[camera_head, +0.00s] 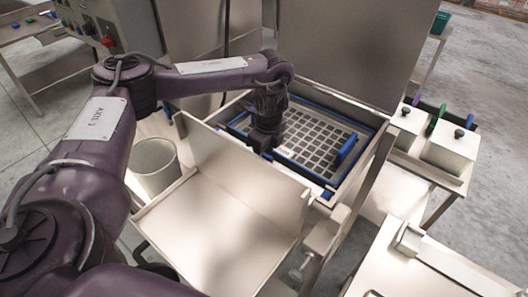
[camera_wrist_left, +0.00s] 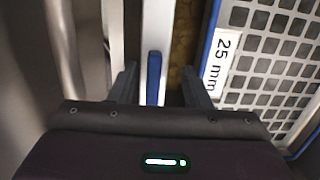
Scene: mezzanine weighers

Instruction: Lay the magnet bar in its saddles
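My left gripper (camera_head: 262,148) reaches down into the open steel box at its left side, beside a blue-framed grid screen (camera_head: 310,138). In the left wrist view the fingers (camera_wrist_left: 160,92) are apart, with a narrow blue piece (camera_wrist_left: 154,77) showing between them; I cannot tell whether they touch it. The screen (camera_wrist_left: 265,60) there carries a "25 mm" label. A long pale metal bar with a block end (camera_head: 445,262) lies on the bench at lower right; I cannot tell whether it is the magnet bar. Saddles are not clearly identifiable. My right gripper is not in view.
A sloped steel tray (camera_head: 225,225) stands in front of the box, with a bucket (camera_head: 155,166) to its left. A raised lid (camera_head: 355,45) stands behind. Lidded steel bins (camera_head: 450,148) stand at right. A control box (camera_head: 112,25) is at back left.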

